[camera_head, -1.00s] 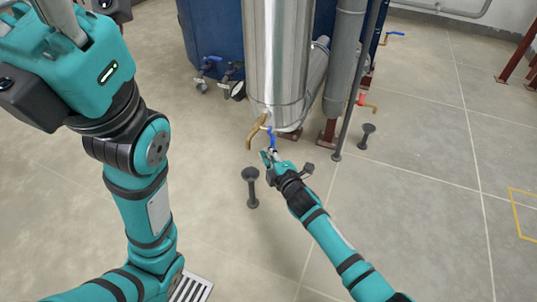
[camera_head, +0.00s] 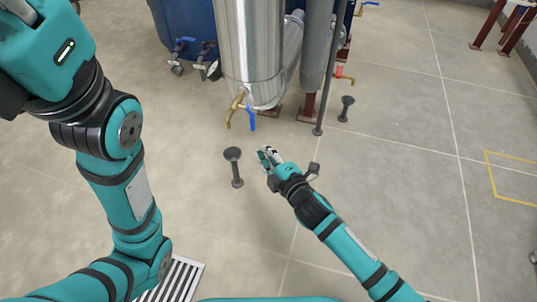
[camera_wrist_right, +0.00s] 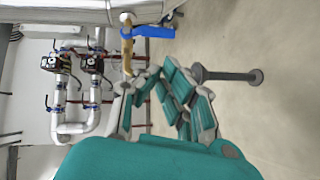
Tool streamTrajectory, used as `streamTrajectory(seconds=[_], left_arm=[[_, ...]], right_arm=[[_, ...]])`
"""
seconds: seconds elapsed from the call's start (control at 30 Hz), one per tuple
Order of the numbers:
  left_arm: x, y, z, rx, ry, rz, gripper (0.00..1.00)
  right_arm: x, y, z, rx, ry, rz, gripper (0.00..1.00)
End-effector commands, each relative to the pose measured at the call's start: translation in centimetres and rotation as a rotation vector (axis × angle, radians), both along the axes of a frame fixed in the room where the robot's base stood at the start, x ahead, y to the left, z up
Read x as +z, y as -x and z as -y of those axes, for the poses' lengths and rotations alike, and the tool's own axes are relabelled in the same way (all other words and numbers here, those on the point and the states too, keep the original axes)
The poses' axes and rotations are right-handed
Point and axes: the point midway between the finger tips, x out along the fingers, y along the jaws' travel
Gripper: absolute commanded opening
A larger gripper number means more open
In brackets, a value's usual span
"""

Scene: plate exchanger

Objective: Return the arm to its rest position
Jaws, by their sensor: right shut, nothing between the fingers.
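My right gripper (camera_head: 268,157) is shut and empty in the head view, in the open air in front of the steel cylinder. It also shows in the right wrist view (camera_wrist_right: 165,85), with its fingers at the middle. A brass tap (camera_head: 235,108) with a blue lever handle (camera_head: 251,119) sits low on the cylinder, up and left of the gripper and apart from it. The blue handle (camera_wrist_right: 153,31) is also above the fingers in the right wrist view. My left arm fills the left side of the head view; its fingers are not in view.
The steel cylinder (camera_head: 253,50) and a grey pipe column (camera_head: 316,55) stand at the back. A dark floor post (camera_head: 235,168) is left of my right gripper, another (camera_head: 345,109) at the right. A floor drain (camera_head: 175,280) lies near my base.

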Motion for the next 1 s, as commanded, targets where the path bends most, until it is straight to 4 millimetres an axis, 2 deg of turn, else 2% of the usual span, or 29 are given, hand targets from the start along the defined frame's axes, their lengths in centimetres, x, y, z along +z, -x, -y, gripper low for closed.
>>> streamTrajectory(seconds=[0.1, 0.3, 0.37, 0.43, 0.47, 0.57, 0.6, 0.67, 0.7, 0.77, 0.8, 0.9, 1.0], left_arm=[[0.0, 0.0, 0.0, 0.000, 0.000, 0.000, 0.25], [0.0, -0.1, 0.0, 0.000, 0.000, -0.003, 0.25], [0.1, -0.4, 0.0, 0.000, 0.000, -0.013, 0.25], [0.2, -1.1, 0.0, -0.001, 0.001, -0.036, 0.25], [0.3, -1.4, -0.1, -0.002, 0.002, -0.049, 0.25], [0.0, -2.9, -0.2, -0.004, 0.005, -0.106, 0.25], [-0.2, -3.5, -0.2, -0.006, 0.006, -0.131, 0.25], [-0.7, -4.2, -0.3, -0.007, 0.008, -0.170, 0.25], [-1.0, -4.6, -0.4, -0.010, 0.010, -0.193, 0.25], [-1.6, -5.1, -0.5, -0.011, 0.014, -0.229, 0.25], [-1.9, -5.4, -0.6, -0.013, 0.016, -0.253, 0.25], [-2.8, -5.8, -0.7, -0.017, 0.020, -0.312, 0.25], [-3.8, -5.9, -0.9, -0.020, 0.024, -0.359, 0.25]], right_arm=[[0.2, 0.7, 0.4, 0.000, 0.000, 0.000, 0.00], [0.6, 1.0, 0.4, 0.002, -0.009, 0.003, 0.00], [1.6, 1.2, 0.1, 0.008, -0.042, 0.008, 0.00], [4.1, 1.8, -0.4, 0.026, -0.122, 0.024, 0.00], [5.6, 2.2, -0.7, 0.037, -0.172, 0.033, 0.00], [12.2, 4.0, -1.3, 0.089, -0.385, 0.080, 0.00], [15.2, 4.9, -1.3, 0.112, -0.483, 0.103, 0.00], [19.7, 6.4, -0.9, 0.153, -0.628, 0.140, 0.00], [22.5, 7.5, -0.5, 0.178, -0.721, 0.165, 0.00], [26.7, 9.1, 0.5, 0.222, -0.853, 0.208, 0.00], [29.5, 10.3, 1.3, 0.253, -0.940, 0.236, 0.00], [35.9, 13.4, 3.8, 0.336, -1.137, 0.318, 0.00], [40.8, 16.4, 6.3, 0.418, -1.292, 0.394, 0.00]])
